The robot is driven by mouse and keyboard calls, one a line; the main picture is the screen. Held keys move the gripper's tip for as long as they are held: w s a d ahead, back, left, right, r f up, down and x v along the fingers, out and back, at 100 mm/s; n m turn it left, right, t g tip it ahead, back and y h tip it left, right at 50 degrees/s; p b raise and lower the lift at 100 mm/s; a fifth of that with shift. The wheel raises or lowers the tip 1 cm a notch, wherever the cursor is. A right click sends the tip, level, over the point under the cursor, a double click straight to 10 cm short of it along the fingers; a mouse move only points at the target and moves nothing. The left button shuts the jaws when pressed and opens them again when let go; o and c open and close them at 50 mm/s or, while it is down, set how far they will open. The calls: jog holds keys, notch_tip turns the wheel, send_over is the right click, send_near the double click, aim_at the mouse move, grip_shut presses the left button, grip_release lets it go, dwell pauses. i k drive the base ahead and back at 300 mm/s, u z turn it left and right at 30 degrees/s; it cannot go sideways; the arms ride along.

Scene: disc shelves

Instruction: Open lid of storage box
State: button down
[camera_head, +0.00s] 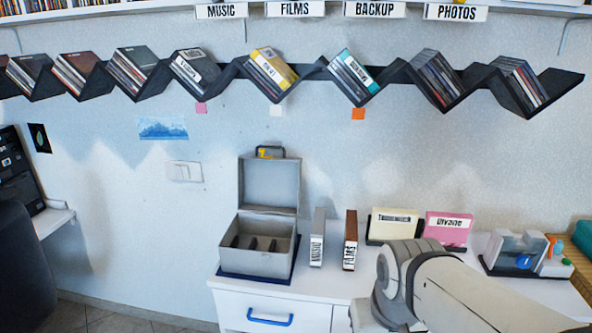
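The grey storage box (227,256) stands on the left part of the white cabinet top. Its lid (271,186) is up, standing roughly upright at the back of the box. A dark handle with a yellow latch (264,153) is at the lid's upper edge. The box's inside shows, with several dark slots or dividers at the bottom. My arm comes in from the lower right, to the right of the box and apart from it. My gripper does not show in this view.
Two upright cases, a grey one (318,238) and a brown one (351,240), stand right of the box. A cream box (393,226) and a pink box (447,229) are behind my arm. A zigzag disc shelf (230,72) runs along the wall above. A blue drawer handle (270,318) is below.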

aim_at(269, 186)
jog(key=k, duration=1.2)
jog(key=u, duration=0.5)
jog(key=i, duration=2)
jog(key=z, duration=0.85)
